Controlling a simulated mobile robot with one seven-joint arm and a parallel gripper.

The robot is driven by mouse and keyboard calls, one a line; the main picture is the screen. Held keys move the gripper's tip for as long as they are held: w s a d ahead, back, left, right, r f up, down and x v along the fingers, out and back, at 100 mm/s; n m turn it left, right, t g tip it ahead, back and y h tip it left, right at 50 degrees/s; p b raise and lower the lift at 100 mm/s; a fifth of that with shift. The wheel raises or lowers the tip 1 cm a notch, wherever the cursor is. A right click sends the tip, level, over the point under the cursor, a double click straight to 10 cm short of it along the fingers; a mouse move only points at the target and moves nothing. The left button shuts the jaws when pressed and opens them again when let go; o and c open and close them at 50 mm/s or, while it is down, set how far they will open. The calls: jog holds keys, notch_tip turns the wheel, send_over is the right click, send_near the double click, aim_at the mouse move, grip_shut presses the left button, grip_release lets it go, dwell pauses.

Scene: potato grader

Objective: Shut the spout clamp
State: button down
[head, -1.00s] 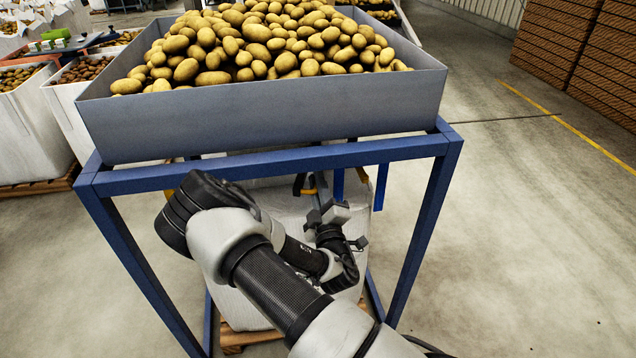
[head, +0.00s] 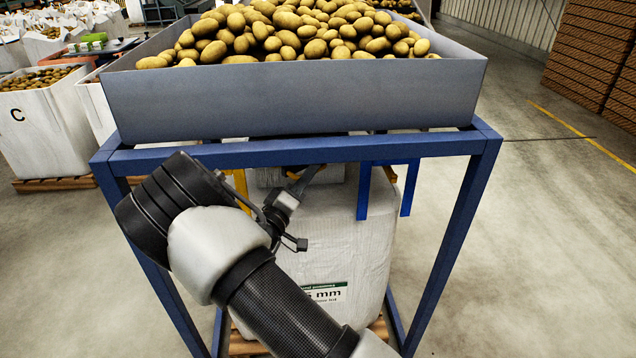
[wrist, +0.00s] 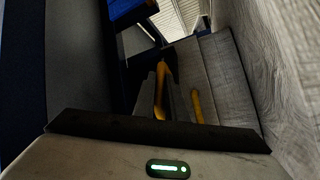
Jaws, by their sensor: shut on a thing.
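My gripper (head: 304,180) is under the hopper, above the white bag, its fingers pointing up and right. In the wrist view my gripper (wrist: 164,100) is shut on a yellow-orange piece (wrist: 160,90), which appears to be the handle of the spout clamp. A bit of orange (head: 292,174) shows beside the fingertips in the head view. The rest of the clamp and the spout are hidden by the hopper, frame and arm, so I cannot tell how far the clamp is closed.
The grey hopper (head: 290,105) full of potatoes stands on a blue frame (head: 455,230). Two blue strips (head: 364,190) hang right of my gripper.

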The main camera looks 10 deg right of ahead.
jog(key=shift+w+a+m+g+h, duration=0.3)
jog(key=shift+w+a+g+h, duration=0.05)
jog(key=shift+a+g+h, duration=0.05)
jog(key=shift+r, duration=0.1)
jog(key=c, duration=2.1)
grip_release()
jog(key=p+v, duration=0.1)
jog(key=v, duration=1.6)
jog(key=shift+s+a, duration=0.15)
